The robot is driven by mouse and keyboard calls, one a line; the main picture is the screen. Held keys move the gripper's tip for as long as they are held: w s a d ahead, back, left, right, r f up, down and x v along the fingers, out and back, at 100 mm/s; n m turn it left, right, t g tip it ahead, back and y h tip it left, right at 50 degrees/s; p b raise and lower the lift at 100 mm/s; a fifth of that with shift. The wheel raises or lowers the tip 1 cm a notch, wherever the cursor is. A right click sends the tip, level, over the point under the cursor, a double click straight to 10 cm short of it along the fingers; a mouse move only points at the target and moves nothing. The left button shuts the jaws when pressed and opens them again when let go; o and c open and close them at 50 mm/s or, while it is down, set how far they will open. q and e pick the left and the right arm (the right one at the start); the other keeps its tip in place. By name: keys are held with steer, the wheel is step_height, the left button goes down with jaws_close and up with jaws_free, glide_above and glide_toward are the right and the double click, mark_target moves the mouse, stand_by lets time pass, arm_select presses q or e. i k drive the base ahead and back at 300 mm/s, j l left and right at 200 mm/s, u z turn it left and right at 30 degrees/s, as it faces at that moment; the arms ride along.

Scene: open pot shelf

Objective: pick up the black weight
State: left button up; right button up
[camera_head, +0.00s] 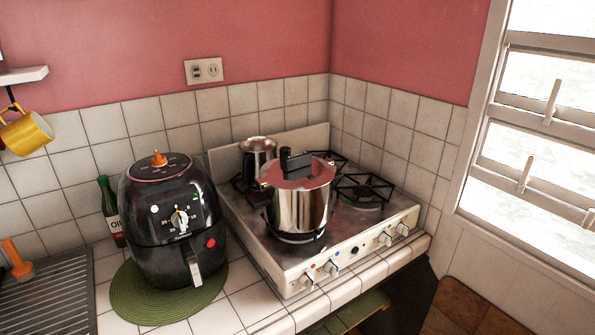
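A shiny steel pressure cooker (303,209) stands on the stove, right of the picture's middle. Its lid (288,180) is reddish from reflection and carries dark parts on top. A small upright black piece (285,154), which looks like the black weight, stands on the lid beside a wider black block (299,165). At this size I cannot fully tell the two apart. Neither of my grippers shows in the head view, and nothing is touching the pot.
A black air fryer (172,222) with an orange piece (158,158) on top stands on a green mat (135,300), left of the stove (355,240). A steel pot (258,158) is behind the cooker. A bottle (109,211) and yellow mug (25,132) are left. Tiled walls close the back.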

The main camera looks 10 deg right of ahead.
mark_target(284, 151)
steer(key=i+l+u, duration=0.2)
steer(key=l+u, duration=0.2)
steer(key=i+l+u, duration=0.2)
steer(key=l+u, duration=0.2)
